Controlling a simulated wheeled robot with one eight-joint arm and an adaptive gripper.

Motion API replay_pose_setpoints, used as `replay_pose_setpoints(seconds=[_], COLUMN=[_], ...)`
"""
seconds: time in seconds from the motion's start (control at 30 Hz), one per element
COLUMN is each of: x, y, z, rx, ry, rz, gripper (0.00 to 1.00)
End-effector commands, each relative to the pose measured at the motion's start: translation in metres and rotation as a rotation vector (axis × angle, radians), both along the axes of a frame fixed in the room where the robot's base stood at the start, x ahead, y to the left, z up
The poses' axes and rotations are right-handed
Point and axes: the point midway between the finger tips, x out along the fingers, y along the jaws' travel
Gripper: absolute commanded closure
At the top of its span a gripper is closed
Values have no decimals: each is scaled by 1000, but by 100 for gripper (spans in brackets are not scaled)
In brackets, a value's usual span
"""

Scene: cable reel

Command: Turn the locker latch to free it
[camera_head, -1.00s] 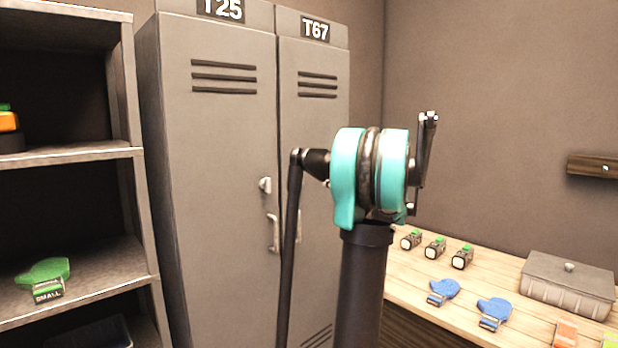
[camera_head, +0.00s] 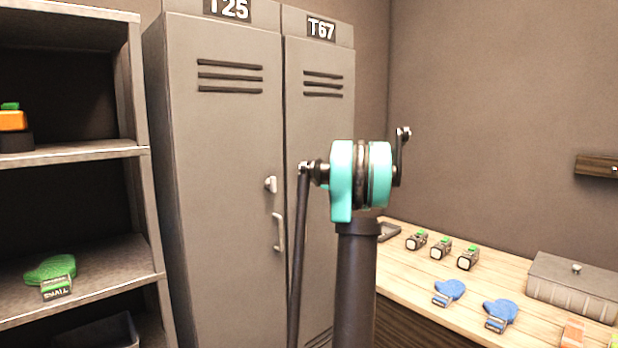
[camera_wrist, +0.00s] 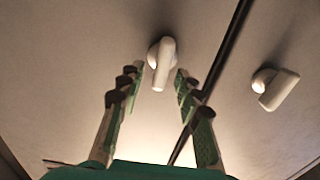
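In the wrist view a pale latch (camera_wrist: 161,64) with a rounded base and a short lever stands out from the grey door. My gripper (camera_wrist: 156,80) is open, its two fingers spread with the latch's lever near the gap between their tips. The fingers do not visibly touch it. A second pale latch (camera_wrist: 275,88) is to the right, past a dark line. In the head view the T25 locker (camera_head: 222,140) shows a latch (camera_head: 270,184) above a handle (camera_head: 278,231). My arm hides part of the T67 locker (camera_head: 322,120); my gripper cannot be made out there.
A shelf unit (camera_head: 75,154) with a green mitt (camera_head: 50,270) stands at the left. A wooden bench (camera_head: 405,283) at the right holds blue mitts (camera_head: 450,291), several small devices (camera_head: 441,247) and a grey lidded box (camera_head: 570,287). A wooden wall rail (camera_head: 596,166) is beyond.

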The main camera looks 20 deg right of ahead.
Motion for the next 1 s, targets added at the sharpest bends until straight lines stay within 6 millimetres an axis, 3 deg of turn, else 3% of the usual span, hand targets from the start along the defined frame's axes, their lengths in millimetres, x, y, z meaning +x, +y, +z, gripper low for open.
replay_pose_setpoints(seconds=[0.3,0.6,1.0], x=[3,2,3], y=[1,1,0], z=[0,0,0], rx=[0,0,30], ry=[0,0,11], rz=[0,0,0], gripper=[66,100,100])
